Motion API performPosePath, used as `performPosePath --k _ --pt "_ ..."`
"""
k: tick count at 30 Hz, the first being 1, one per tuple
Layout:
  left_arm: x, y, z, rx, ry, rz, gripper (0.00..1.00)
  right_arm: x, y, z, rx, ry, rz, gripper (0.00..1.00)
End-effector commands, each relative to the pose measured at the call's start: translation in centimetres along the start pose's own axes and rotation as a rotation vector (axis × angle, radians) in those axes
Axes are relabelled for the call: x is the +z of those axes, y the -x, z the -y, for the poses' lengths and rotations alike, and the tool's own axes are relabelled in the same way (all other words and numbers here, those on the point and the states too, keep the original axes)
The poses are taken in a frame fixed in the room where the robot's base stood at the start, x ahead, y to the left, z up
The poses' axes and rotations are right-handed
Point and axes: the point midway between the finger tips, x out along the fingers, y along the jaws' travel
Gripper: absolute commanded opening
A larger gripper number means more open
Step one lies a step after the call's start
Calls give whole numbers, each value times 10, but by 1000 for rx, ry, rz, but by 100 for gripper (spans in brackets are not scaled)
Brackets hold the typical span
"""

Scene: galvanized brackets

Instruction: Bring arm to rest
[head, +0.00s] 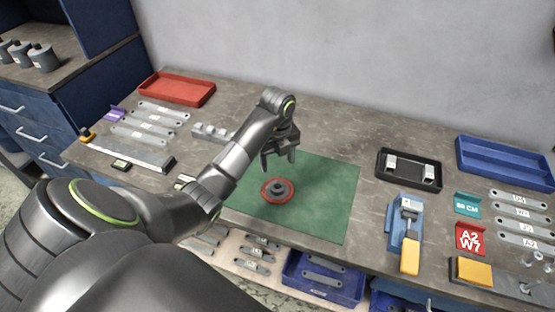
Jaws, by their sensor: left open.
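My left arm comes in from the left and reaches over the table. My left gripper (279,160) is open and empty, pointing down above the back left part of the green mat (325,205). A grey round piece (279,188) sits on a red ring on the mat, a little in front of the gripper and apart from it. My right gripper is not in view.
A red tray (178,89) and labelled brackets lie at the left. A black tray (408,186) with two pale pieces, a blue fixture with a yellow handle (410,254) and a blue tray (505,187) stand right. Open blue bins (322,298) sit below the front edge.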

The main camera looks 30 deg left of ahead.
Motion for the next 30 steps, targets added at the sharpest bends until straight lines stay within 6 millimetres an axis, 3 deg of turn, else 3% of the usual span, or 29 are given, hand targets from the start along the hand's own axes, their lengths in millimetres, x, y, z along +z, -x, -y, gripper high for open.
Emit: performPosePath --k 4,24,30 --pt "0 9 0 0 0 -1 64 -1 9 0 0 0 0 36" --pt "-1 8 1 -9 -5 -3 64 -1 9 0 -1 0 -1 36" --pt "-25 -2 28 -218 -112 -53 64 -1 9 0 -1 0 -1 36"
